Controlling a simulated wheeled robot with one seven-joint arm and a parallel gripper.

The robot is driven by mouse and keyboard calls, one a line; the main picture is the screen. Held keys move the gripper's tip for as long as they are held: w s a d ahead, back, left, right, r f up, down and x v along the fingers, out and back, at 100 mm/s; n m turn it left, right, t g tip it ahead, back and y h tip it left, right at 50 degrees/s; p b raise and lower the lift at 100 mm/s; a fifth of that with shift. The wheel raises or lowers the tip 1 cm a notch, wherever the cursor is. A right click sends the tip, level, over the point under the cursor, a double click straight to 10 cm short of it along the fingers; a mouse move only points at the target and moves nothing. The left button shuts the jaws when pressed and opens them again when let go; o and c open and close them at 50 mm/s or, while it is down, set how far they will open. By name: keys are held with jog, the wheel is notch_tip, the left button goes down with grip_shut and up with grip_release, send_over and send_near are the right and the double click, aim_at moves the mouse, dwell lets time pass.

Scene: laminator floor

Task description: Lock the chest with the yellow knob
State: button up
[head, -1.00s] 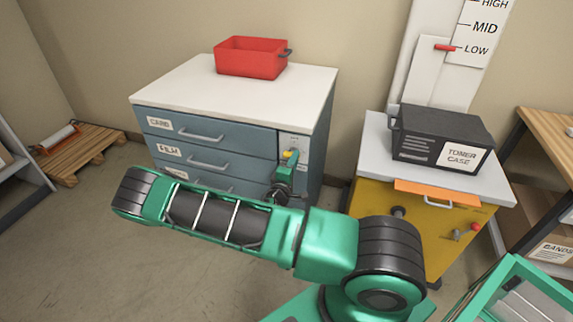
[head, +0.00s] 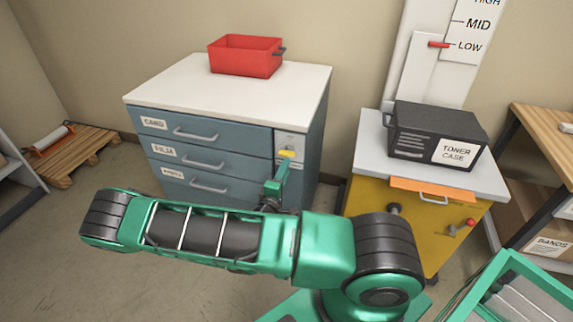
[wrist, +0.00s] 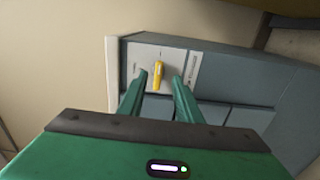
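The chest (head: 225,158) is a blue-grey drawer cabinet with a white top, left of centre in the head view. The yellow knob (head: 287,154) sits on a pale plate (head: 290,141) at the right of its front, beside the drawers. It lies roughly level in the head view. In the wrist view the yellow knob (wrist: 158,73) shows as a narrow upright bar on the plate. My gripper (wrist: 160,84) is open and empty, one finger each side of the knob in that picture. Whether the fingertips reach around it is unclear. My gripper (head: 281,172) points up at the knob in the head view.
A red bin (head: 246,56) stands on the chest top. To the right, a yellow cabinet (head: 405,215) carries a black toner case (head: 435,136) and has a red-tipped lever (head: 463,227). A pallet (head: 72,155) lies on the floor at left. Floor before the chest is clear.

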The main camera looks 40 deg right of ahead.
jog(key=v, duration=0.3)
jog(key=shift+s+a, duration=0.25)
dwell(0.4)
jog(key=s+d+r+m+g+y, duration=0.2)
jog(key=s+d+r+m+g, duration=0.15)
jog(key=s+m+g, duration=0.3)
jog(key=s+d+r+m+g+y, duration=0.1)
jog(key=s+d+r+m+g, duration=0.2)
jog(key=s+d+m+g, duration=0.3)
jog(key=s+a+r+y, duration=0.4)
jog(key=s+r+y, duration=0.1)
jog(key=s+r, duration=0.2)
jog(key=s+a+r+m+t+y, duration=0.1)
jog(key=s+a+r+y, duration=0.4)
jog(key=r, duration=0.5)
jog(key=s+y, duration=0.1)
jog(key=s, duration=0.1)
jog(key=shift+s, duration=0.4)
jog(key=shift+a+t, duration=0.1)
jog(key=shift+t, duration=0.15)
